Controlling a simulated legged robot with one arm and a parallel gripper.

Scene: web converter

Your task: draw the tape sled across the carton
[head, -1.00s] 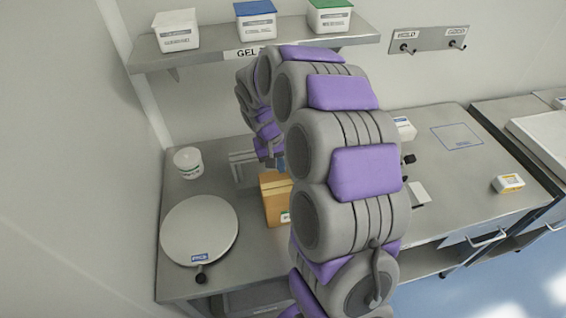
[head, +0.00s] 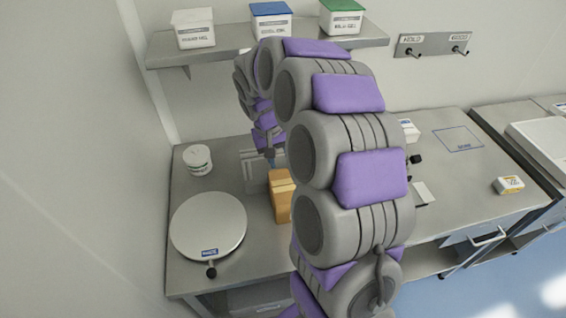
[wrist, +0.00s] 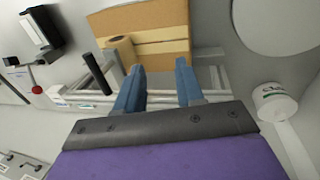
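The tan carton (head: 281,203) stands on the steel bench, partly hidden behind my arm. In the wrist view the carton (wrist: 150,18) lies beyond my fingertips, with a lighter band across it. A black upright handle (wrist: 97,73) and a tan roll (wrist: 121,50) sit beside a grey frame at the carton's near edge; they look like the tape sled, but I cannot be sure. My gripper (wrist: 160,68) is open, its two blue fingers apart with nothing held between them. The handle is left of the fingers, not between them. In the head view my arm hides most of the gripper.
A round grey plate (head: 207,228) is at the bench's left front, with a white tub (head: 198,160) behind it. A shelf (head: 300,45) above holds several lidded bins. The outlined bench area (head: 458,138) is clear.

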